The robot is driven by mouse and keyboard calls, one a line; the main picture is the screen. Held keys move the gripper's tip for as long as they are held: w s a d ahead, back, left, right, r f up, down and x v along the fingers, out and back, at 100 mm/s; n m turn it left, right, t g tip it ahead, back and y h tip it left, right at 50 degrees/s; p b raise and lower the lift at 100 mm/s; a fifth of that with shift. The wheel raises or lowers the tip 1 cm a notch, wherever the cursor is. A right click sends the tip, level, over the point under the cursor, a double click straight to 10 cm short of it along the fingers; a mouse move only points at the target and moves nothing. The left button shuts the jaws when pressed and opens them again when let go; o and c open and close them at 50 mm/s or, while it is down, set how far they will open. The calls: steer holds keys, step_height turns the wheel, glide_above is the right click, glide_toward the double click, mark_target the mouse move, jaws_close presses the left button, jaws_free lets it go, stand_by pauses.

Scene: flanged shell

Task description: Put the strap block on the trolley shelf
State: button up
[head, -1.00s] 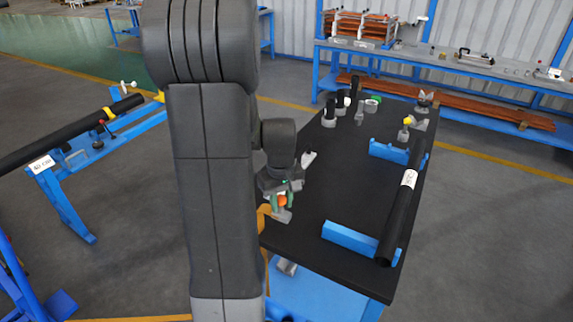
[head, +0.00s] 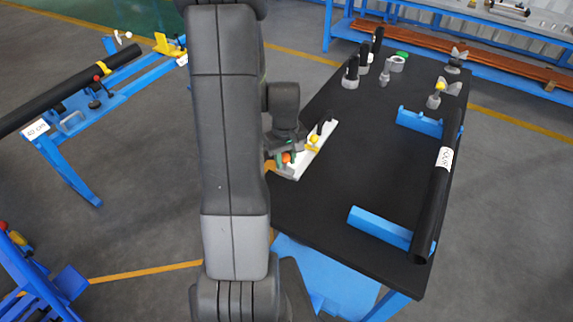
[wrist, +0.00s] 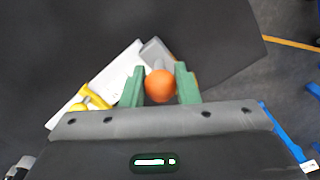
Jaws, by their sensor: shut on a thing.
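My gripper (wrist: 160,86) has green fingers shut on an orange ball knob (wrist: 160,85). A grey piece (wrist: 155,52) shows just beyond the knob; I take the two to be the strap block. In the head view, my gripper (head: 286,158) is over the near left edge of the black table top (head: 350,180). The orange knob (head: 286,158) shows there too, but my arm and fingers hide much of the block. A blue lower surface (head: 318,268), perhaps the trolley shelf, shows below the table top, partly hidden by my arm.
A white plate with a yellow handle (head: 314,140) lies beside my gripper. A black pipe (head: 440,190) on blue supports runs along the right edge. Several grey and black pieces (head: 365,62) stand at the back. The table's middle is clear. A blue stand (head: 75,180) is at left.

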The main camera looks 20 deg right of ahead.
mark_target(286, 170)
steer(key=shift+f, duration=1.95)
steer(key=shift+f, duration=0.1)
steer(key=o, duration=0.6)
steer(key=shift+f, duration=0.1)
steer(key=o, duration=0.5)
